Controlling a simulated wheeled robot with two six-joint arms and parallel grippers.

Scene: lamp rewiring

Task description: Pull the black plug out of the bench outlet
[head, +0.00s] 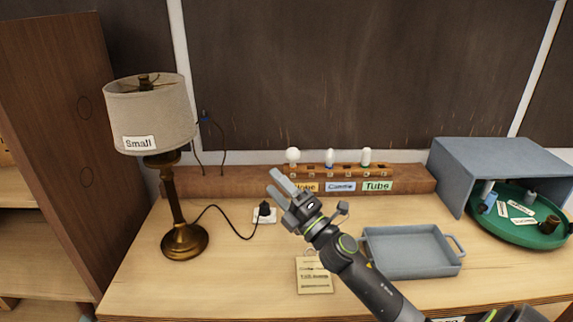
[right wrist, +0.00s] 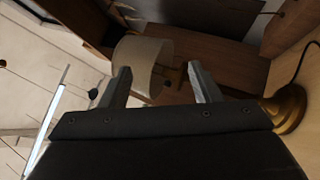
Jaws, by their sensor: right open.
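The black plug (head: 264,209) sits in the white bench outlet (head: 265,217) on the tabletop. A dark cord (head: 228,228) runs from it to the brass base of the lamp (head: 184,242) at the left. My right gripper (head: 276,183) is open and empty, above and to the right of the plug, apart from it. In the right wrist view its two fingers (right wrist: 160,85) stand apart, with the lamp shade (right wrist: 145,62) beyond them and the lamp base (right wrist: 287,108) at the right. The plug cannot be made out there. My left gripper is not in view.
A wooden rack (head: 345,171) with several bulbs stands at the back. A grey tray (head: 409,252) is right of my arm, and a paper tag (head: 314,276) lies at the front. A grey box (head: 490,160) and green turntable (head: 505,232) are far right. The bench front left is clear.

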